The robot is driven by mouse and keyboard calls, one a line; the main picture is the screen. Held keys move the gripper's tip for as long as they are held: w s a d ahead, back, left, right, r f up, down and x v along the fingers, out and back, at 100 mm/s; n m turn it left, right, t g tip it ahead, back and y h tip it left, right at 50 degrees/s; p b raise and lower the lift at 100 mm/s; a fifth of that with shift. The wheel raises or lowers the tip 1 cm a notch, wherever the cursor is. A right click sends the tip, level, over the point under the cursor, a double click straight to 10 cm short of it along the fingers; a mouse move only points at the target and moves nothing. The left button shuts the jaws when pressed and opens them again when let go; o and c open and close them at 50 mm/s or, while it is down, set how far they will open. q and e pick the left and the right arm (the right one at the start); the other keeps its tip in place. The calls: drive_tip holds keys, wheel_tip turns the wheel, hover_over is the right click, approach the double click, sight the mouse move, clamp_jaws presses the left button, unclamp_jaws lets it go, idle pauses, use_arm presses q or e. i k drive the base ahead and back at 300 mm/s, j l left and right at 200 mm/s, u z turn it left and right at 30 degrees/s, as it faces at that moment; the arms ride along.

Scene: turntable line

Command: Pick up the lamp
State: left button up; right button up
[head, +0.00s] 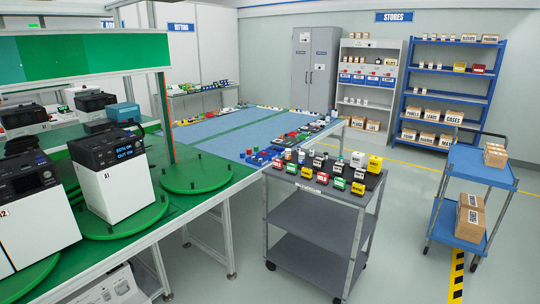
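I cannot make out which item is the lamp at this size. Small red, green, yellow, white and dark items stand on the dark top of a grey cart (312,246) in the middle. Several coloured small parts lie on a blue-topped table (232,131) behind it. Neither of my grippers shows in the head view.
A green bench (212,198) at left carries white-and-black units (113,180) on round green turntables (195,175). A blue trolley (478,167) with cardboard boxes stands at right. Blue shelves (452,98) stand at the back. Floor between the grey cart and blue trolley is clear.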

sight(288, 151)
drive_tip(key=i+j, duration=0.1)
drive_tip(key=i, duration=0.7)
drive_tip(key=i+j+z, duration=0.15)
drive_tip(key=i, duration=0.7)
drive_tip(key=i+j+z, duration=0.2)
drive_tip(key=i+z, duration=0.3)
drive_tip(key=i+j+z, duration=0.45)
drive_tip(key=i+l, duration=0.05)
drive_tip(key=i, duration=0.05)
